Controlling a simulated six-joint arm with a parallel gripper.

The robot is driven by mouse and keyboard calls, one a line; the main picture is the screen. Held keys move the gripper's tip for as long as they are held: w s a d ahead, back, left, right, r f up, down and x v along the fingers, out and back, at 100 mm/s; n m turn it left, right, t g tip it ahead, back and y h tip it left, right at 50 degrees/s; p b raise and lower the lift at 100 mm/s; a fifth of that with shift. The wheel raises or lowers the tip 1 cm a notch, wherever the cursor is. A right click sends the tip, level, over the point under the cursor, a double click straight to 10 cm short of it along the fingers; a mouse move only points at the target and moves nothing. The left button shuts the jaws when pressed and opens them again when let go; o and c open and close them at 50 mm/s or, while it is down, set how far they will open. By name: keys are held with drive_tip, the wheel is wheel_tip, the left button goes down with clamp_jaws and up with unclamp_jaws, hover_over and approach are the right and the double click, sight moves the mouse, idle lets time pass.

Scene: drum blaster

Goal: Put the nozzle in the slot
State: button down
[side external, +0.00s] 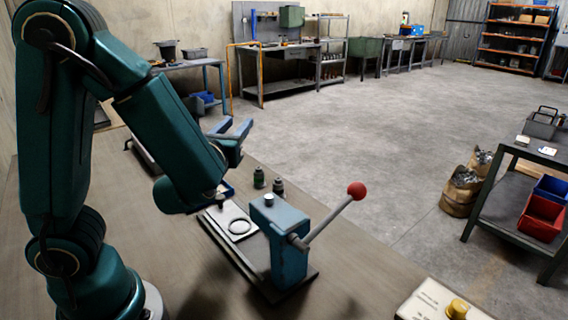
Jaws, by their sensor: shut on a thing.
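My arm reaches down over the workbench from the left, and its lowest visible link ends just left of the fixture. My gripper does not show clearly; the arm link appears to hide it, along with anything in it. I cannot pick out the nozzle for certain. The pale plate (211,219) of the fixture has a round ring-shaped recess (240,227), which looks empty; I cannot tell if this is the slot. A small dark cylinder (220,201) shows at the plate's far left corner, beside my arm.
A blue lever press (289,250) with a red-knobbed handle (356,191) rises right of the plate. Two small dark bottles (259,177) (278,186) stand behind it. A blue vise-like thing (230,150) is beyond my arm.

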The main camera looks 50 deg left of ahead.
drive_tip(key=d+r+m+t+h, duration=0.4)
drive_tip(key=d+r+m+h, duration=0.15)
drive_tip(key=d, duration=0.45)
drive_tip(key=n+g+y, duration=1)
drive_tip(key=n+g, duration=0.1)
hover_over(194, 239)
wheel_tip(194, 239, down, 16)
drive_tip(key=shift+f, duration=3.9)
drive_tip(key=shift+f, duration=0.1)
drive_tip(key=c, duration=0.5)
unclamp_jaws()
drive_tip(key=shift+c, duration=0.2)
